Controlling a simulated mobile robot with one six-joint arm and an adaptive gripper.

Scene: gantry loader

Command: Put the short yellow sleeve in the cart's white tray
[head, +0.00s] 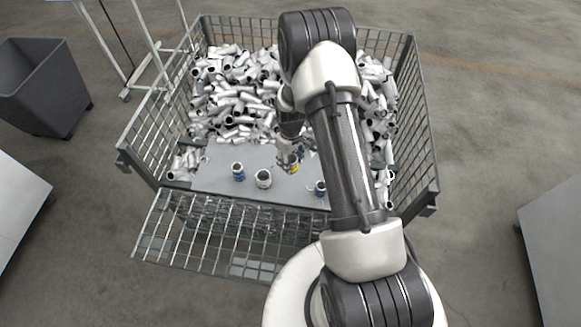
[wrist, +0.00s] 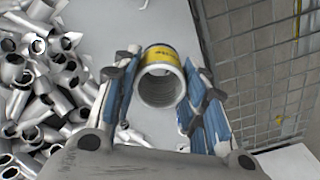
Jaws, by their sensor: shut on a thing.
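The short yellow sleeve, a metal ring with a yellow band (wrist: 163,52), sits between the two blue-padded fingers of my gripper (wrist: 160,88) in the wrist view. The gripper is shut on it, and I look into its open end. In the head view the yellow sleeve (head: 293,167) shows just below my gripper (head: 298,156), over the grey sheet in the mesh crate. Whether it still touches the sheet I cannot tell. I cannot make out the cart's white tray in either view.
The mesh crate (head: 415,130) holds many pale pipe elbows (head: 235,95) around the grey sheet (head: 215,160). The front mesh panel (head: 190,235) hangs lowered. A dark bin (head: 45,90) stands left.

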